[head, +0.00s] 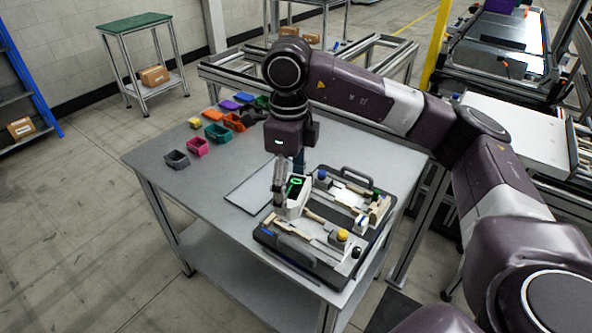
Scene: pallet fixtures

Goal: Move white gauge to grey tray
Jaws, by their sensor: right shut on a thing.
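The white gauge (294,207), with a dark face and green display, is near the middle of the table. My right gripper (283,192) comes down from above and is shut on it. The gauge is over or at the left edge of the black fixture pallet; I cannot tell whether it touches the pallet. A flat grey tray (243,194) with a thin dark rim lies just left of the gauge and looks empty. My left gripper is out of view.
The black pallet (288,253) holds wooden-handled tools, a yellow-topped part (342,235) and a blue-topped part (322,174). Several coloured bins, including a pink one (198,147) and a grey one (176,160), stand at the back left. The table's front left is clear.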

